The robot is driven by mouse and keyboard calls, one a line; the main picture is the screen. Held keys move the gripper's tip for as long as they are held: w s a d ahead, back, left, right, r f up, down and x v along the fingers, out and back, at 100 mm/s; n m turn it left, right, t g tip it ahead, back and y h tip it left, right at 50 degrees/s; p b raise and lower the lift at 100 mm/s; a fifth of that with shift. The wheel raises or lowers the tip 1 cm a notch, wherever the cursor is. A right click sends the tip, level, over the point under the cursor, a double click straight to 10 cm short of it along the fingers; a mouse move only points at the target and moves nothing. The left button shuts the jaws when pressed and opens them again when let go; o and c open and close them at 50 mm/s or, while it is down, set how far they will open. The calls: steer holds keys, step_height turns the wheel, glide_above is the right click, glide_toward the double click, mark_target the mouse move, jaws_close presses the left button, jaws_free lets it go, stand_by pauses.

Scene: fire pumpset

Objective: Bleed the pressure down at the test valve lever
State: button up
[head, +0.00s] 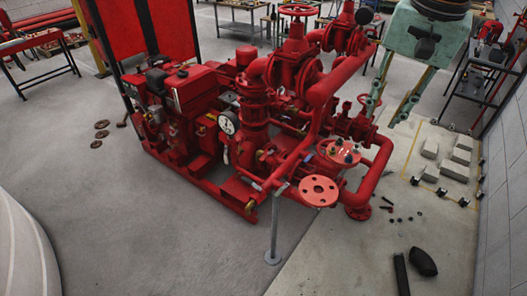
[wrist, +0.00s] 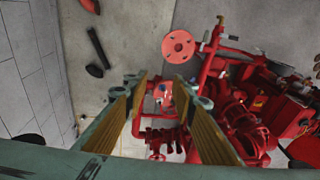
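The red fire pumpset (head: 255,100) stands in the middle of the head view, with a white-faced pressure gauge (head: 228,122) on its front side. Small pale levers show on the front piping, one of them a silver lever (head: 280,189) beside the round red flange (head: 319,191). I cannot tell which is the test valve lever. My gripper (head: 388,112) is open and empty, pointing down to the right of the pump pipework. In the wrist view, my gripper (wrist: 163,88) has its fingers wide apart above the red piping, and the same flange (wrist: 179,46) lies beyond them.
Concrete blocks (head: 455,171) lie on the floor at the right. Small dark parts and a black bar (head: 401,275) lie nearer the front. A workbench (head: 487,70) stands against the right wall. Brown discs (head: 101,134) lie on the left floor.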

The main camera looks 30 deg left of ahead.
steer(key=w+a+f+p, duration=0.3)
steer(key=w+a+f, duration=0.1)
steer(key=w+a, duration=0.4)
steer(key=g+h+p, duration=0.1)
steer(key=g+p, duration=0.1)
steer(key=p, duration=0.7)
glide_above(264, 157)
step_height(264, 157, down, 22)
steer(key=shift+w+a+f, duration=0.1)
steer(key=shift+f, duration=0.1)
steer(key=shift+f, duration=0.2)
steer(key=shift+f+p, duration=0.6)
steer(key=shift+f, duration=6.1)
